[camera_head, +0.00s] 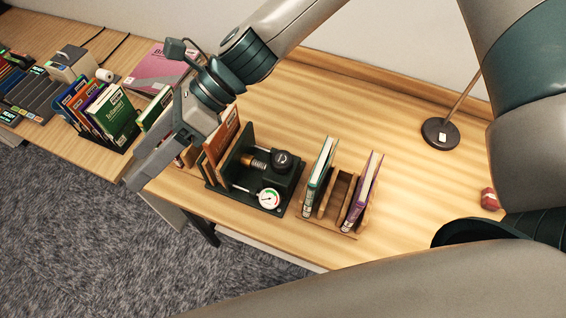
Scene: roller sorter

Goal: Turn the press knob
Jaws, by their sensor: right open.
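The press (240,190) is a dark device on the wooden table, left of the picture's middle. It has a round black knob (282,160) on top, a brass-coloured screw (257,162) and a white dial gauge (269,198) at its front. My right gripper (138,178) is to the left of the press, over the table's left front edge, pointing down and left. It is open and apart from the knob, with nothing visible in it. My left gripper is not in view.
A brown book (222,138) stands against the left of the press. A wooden rack (327,222) with upright books stands right of it. Several books (118,115) stand in a holder on the left. A round dark stand (440,133) and a red block (489,199) are farther right.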

